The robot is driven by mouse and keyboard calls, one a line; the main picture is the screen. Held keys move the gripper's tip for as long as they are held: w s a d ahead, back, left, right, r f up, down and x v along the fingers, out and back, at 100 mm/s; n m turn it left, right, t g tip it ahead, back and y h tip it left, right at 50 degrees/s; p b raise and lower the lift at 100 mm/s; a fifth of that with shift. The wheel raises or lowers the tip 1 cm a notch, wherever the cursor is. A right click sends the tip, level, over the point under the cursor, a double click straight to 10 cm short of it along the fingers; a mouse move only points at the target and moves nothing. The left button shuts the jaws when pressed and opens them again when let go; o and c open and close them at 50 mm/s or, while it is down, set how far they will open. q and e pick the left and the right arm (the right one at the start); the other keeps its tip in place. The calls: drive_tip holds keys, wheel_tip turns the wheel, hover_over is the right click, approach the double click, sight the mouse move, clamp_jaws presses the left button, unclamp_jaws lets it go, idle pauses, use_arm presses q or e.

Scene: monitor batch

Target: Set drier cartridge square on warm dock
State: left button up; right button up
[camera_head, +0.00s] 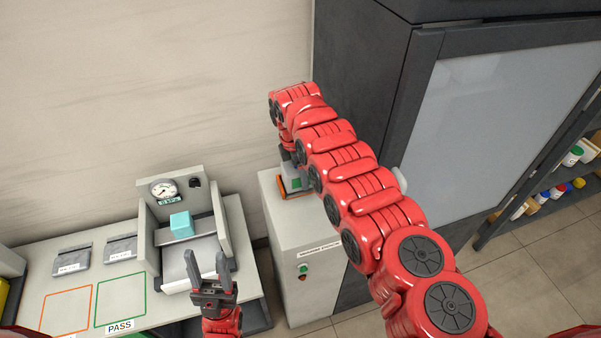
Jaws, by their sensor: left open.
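A small grey block with a green patch (296,183), which looks like the drier cartridge, is at an orange-edged dock (281,187) on top of a white cabinet. The dock looks like the warm dock. My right gripper (288,157) points down right above the block. My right arm hides much of it, so I cannot tell its fingers, whether it holds the block, or whether the block sits square. My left gripper (206,260) is open and empty, fingers up, in front of the gauge machine.
The gauge machine (226,221) holds a cyan block (181,224) on the bench (30,255). Orange and green outlined squares, one marked PASS, lie at left. The white cabinet (300,240) stands beside a tall dark cabinet (360,70). Shelves with bottles are at far right.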

drive_tip(key=shift+s+f, duration=0.15)
drive_tip(key=shift+f, duration=0.05)
idle(0.3)
drive_tip(key=o, duration=1.5)
drive_tip(key=shift+r, duration=0.1)
